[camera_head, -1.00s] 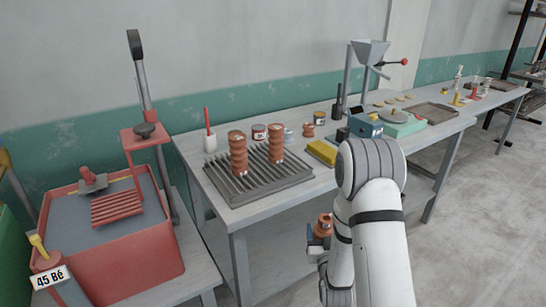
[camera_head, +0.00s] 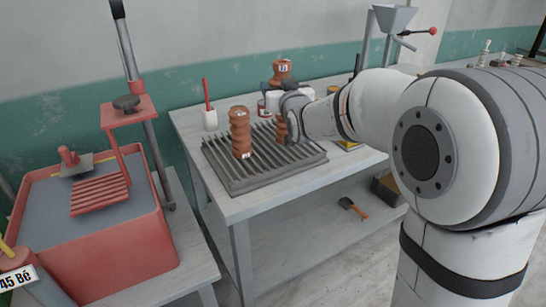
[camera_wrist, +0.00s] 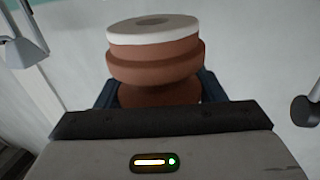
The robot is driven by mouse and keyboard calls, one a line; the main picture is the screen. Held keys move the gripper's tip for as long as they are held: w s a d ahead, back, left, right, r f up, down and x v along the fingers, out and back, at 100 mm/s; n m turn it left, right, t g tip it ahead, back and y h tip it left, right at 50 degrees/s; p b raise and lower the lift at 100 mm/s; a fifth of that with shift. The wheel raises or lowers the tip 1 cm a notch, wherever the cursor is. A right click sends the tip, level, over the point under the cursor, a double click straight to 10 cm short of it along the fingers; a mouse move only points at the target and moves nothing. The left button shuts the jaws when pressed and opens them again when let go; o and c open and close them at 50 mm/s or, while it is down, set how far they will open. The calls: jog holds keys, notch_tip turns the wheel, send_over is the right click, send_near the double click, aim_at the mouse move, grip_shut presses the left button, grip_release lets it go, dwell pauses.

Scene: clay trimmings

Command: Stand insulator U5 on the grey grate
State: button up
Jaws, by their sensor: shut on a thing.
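My gripper (camera_head: 280,88) is shut on a brown ribbed insulator (camera_head: 282,68) and holds it upright above the back right part of the grey grate (camera_head: 238,186). The held insulator's small label is too small to read. In the wrist view it (camera_wrist: 155,72) has a white top ring with a hole, and dark fingers grip its lower body. A second brown insulator (camera_head: 240,133) stands upright on the left of the grate. A third insulator (camera_head: 280,130) stands on the right, partly hidden by my gripper. The grate's slots run between raised bars.
A white pot (camera_head: 209,120) with a red-handled tool stands behind the grate on the left. A red tub (camera_head: 125,245) with a lever stands at the left. The grate's front part is clear. My arm hides much of the bench at right.

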jog(key=shift+a+r, duration=0.25)
jog(key=shift+r, duration=1.05)
jog(key=shift+a, duration=0.1)
jog(key=shift+f, duration=0.35)
notch_tip(320, 180, down, 14)
jog(key=shift+r+b, duration=0.1)
jog(key=shift+b, duration=0.25)
jog(key=shift+f+b, duration=0.45)
jog(key=shift+f, duration=1.1)
jog(key=shift+f+b, duration=0.25)
jog(key=shift+b, duration=0.1)
jog(key=o, duration=1.6)
jog(key=shift+c, duration=0.2)
jog(key=shift+s, duration=0.1)
